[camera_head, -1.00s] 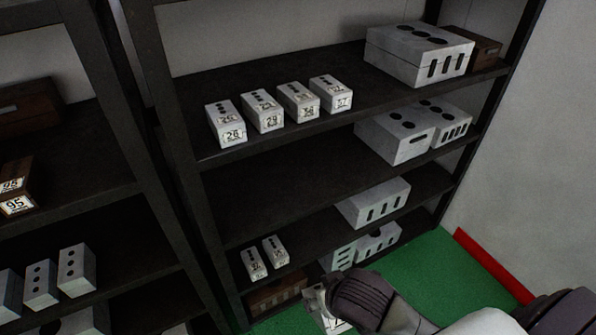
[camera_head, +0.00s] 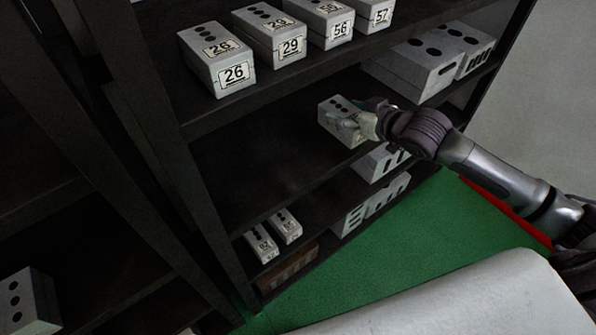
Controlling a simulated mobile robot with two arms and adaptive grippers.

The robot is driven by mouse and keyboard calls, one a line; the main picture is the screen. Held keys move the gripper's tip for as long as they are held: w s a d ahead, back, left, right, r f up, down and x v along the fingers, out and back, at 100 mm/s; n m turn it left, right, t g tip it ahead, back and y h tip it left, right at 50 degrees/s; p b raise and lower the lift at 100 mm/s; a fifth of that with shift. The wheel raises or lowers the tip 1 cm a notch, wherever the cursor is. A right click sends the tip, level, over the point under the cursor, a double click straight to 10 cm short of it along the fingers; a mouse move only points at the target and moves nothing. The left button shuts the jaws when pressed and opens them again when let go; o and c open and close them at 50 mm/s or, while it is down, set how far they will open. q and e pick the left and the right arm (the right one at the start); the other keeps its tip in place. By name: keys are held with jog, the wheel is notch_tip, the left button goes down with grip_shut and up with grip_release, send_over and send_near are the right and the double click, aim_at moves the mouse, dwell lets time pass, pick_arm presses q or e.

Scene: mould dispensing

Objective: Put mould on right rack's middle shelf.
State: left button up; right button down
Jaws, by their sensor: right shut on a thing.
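A small pale grey mould (camera_head: 338,115) with dark round holes on top is in my right gripper (camera_head: 356,124). The gripper is shut on it from the right. The mould is over the front part of the right rack's middle shelf (camera_head: 240,165); I cannot tell if it touches the shelf. The gripper partly hides its right end. My left gripper is not in view.
Larger grey moulds (camera_head: 412,66) stand at the right end of the middle shelf. Several labelled moulds (camera_head: 216,62) line the shelf above. Two small moulds (camera_head: 262,246) are on the lower shelf. The middle shelf's left part is clear.

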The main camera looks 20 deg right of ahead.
jog(key=shift+w+d+r+t, duration=0.25)
jog(key=shift+w+r+t, duration=0.05)
jog(key=shift+w+r, duration=0.15)
jog(key=shift+w+a+f, duration=0.15)
jog(key=shift+a, duration=0.15)
jog(key=a+f, duration=0.2)
jog(key=a, duration=0.1)
jog(key=w+a+f, duration=0.1)
jog(key=a+f, duration=0.1)
jog(key=a, duration=0.2)
jog(key=a+f, duration=0.2)
jog(key=a, duration=0.1)
jog(key=shift+w+a+f, duration=0.1)
jog(key=shift+w+a, duration=0.15)
jog(key=shift+a, duration=0.1)
jog(key=shift+f, duration=2.05)
jog(key=shift+f, duration=0.1)
jog(key=shift+c, duration=0.7)
grip_release()
jog(key=shift+s+f, duration=0.1)
jog(key=shift+f, duration=0.05)
